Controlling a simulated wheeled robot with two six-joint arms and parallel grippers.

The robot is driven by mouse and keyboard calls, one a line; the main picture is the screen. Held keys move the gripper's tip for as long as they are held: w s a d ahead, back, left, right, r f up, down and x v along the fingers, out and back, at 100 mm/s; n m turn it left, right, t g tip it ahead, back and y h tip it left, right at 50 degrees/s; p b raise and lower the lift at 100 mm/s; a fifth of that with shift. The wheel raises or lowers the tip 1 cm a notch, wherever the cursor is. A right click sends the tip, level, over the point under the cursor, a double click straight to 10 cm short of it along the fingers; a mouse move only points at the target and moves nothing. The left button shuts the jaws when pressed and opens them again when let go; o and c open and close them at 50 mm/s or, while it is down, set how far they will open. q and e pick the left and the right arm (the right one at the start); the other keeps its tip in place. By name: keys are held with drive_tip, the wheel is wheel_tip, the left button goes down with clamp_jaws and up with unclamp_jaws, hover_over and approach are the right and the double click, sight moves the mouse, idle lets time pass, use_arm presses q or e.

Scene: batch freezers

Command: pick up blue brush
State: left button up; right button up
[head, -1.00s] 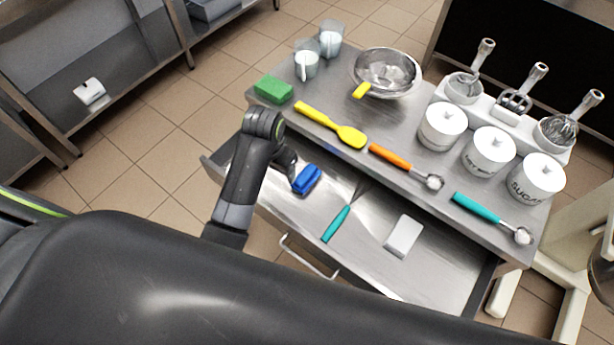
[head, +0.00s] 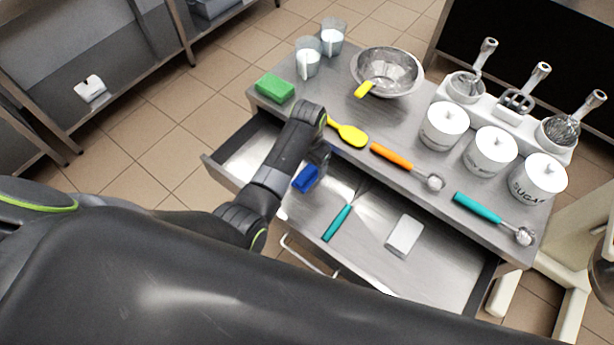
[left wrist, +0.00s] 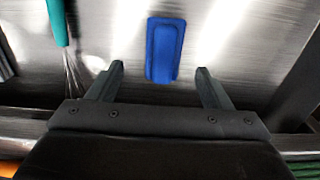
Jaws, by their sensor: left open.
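The blue brush (head: 305,178) lies in the open drawer (head: 375,262), near its left side, partly hidden by my left arm in the head view. In the left wrist view the blue brush (left wrist: 165,49) lies on the metal drawer floor, ahead of and between the fingertips. My left gripper (left wrist: 158,70) is open and empty, with the brush apart from both fingers. In the head view my left gripper (head: 318,155) is over the drawer close to the brush, its fingers mostly hidden. My right gripper cannot be made out.
A teal-handled whisk (head: 338,221) and a white block (head: 404,236) also lie in the drawer. The counter above holds a green sponge (head: 275,87), a yellow spatula (head: 350,134), an orange-handled scoop (head: 393,156), a teal scoop (head: 480,209), a metal bowl (head: 403,70) and white canisters (head: 490,150).

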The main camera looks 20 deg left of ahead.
sight(307, 173)
use_arm(q)
drive_tip(key=shift+w+a+f, duration=0.1)
drive_tip(key=shift+f, duration=1.65)
drive_tip(key=shift+w+a+f, duration=0.1)
drive_tip(key=shift+f, duration=1.65)
drive_tip(key=c, duration=1.1)
